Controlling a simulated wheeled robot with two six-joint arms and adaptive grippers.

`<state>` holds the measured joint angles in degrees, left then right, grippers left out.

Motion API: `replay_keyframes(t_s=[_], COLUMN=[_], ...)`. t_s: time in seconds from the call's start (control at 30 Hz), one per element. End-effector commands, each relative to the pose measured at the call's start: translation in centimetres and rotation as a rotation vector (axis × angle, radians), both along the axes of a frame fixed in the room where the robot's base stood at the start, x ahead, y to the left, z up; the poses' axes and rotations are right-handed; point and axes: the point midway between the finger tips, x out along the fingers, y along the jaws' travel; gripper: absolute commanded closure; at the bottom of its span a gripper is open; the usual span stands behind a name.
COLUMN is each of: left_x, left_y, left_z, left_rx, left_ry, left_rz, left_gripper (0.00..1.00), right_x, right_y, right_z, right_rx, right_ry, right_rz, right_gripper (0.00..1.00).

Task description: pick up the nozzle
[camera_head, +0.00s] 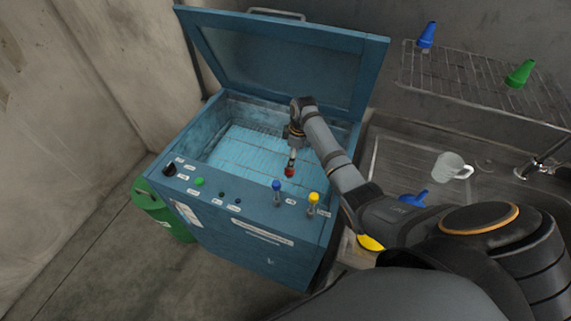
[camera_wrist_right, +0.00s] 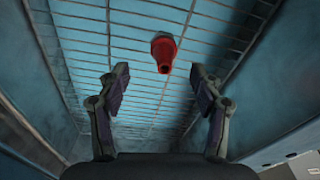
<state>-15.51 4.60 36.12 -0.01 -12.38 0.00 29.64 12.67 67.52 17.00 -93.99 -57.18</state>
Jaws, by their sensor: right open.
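A red nozzle (camera_wrist_right: 163,50) is inside the blue open-lidded machine, over its wire grid. It also shows in the head view (camera_head: 289,172), just below my right gripper (camera_head: 292,156). In the right wrist view my right gripper (camera_wrist_right: 157,76) is open, with its two fingers spread and nothing between them. The nozzle lies beyond the fingertips, roughly centred between them, narrow end toward the gripper. I cannot tell the exact gap. My left gripper is not in view.
The machine's walls (camera_head: 345,139) surround my right gripper, and its raised lid (camera_head: 285,50) stands behind. Blue and yellow valves stand on the front panel. At right are a wire rack (camera_head: 480,85) with blue and green nozzles, a sink and a clear mug (camera_head: 450,166).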

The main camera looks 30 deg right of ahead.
Motion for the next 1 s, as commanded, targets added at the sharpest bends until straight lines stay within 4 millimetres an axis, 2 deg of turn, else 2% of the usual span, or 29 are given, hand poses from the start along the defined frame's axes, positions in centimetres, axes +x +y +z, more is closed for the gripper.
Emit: replay_keyframes(t_s=[0.1, 0.2, 0.27, 0.37, 0.5, 0.6, 0.7, 0.87, 1.0], left_x=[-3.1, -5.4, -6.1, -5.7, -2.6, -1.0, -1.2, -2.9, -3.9], left_y=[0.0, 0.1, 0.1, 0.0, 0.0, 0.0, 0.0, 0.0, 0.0], left_z=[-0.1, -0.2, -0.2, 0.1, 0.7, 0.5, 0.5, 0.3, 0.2], left_rx=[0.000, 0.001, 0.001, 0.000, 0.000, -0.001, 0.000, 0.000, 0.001], left_ry=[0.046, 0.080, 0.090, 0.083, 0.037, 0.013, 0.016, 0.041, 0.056], left_rz=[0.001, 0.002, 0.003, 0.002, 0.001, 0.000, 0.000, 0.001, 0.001], left_gripper=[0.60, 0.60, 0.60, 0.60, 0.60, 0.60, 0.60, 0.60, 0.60], right_x=[0.1, 0.2, 0.2, 0.3, 0.7, 0.8, 0.8, 0.8, 0.8], right_y=[0.2, 0.2, 0.2, 0.4, 0.8, 0.9, 0.9, 0.9, 0.9], right_z=[-1.4, -1.9, -2.0, -2.7, -4.9, -6.5, -7.0, -7.0, -7.0], right_rx=[-0.001, -0.001, -0.001, 0.001, 0.000, 0.000, -0.001, -0.001, -0.001], right_ry=[0.001, -0.001, -0.001, 0.002, 0.002, 0.000, -0.001, -0.002, -0.002], right_rz=[0.000, 0.001, 0.001, 0.000, 0.000, 0.001, 0.001, 0.001, 0.001], right_gripper=[0.35, 0.35, 0.35, 0.35, 0.35, 0.35, 0.35, 0.35, 0.51])
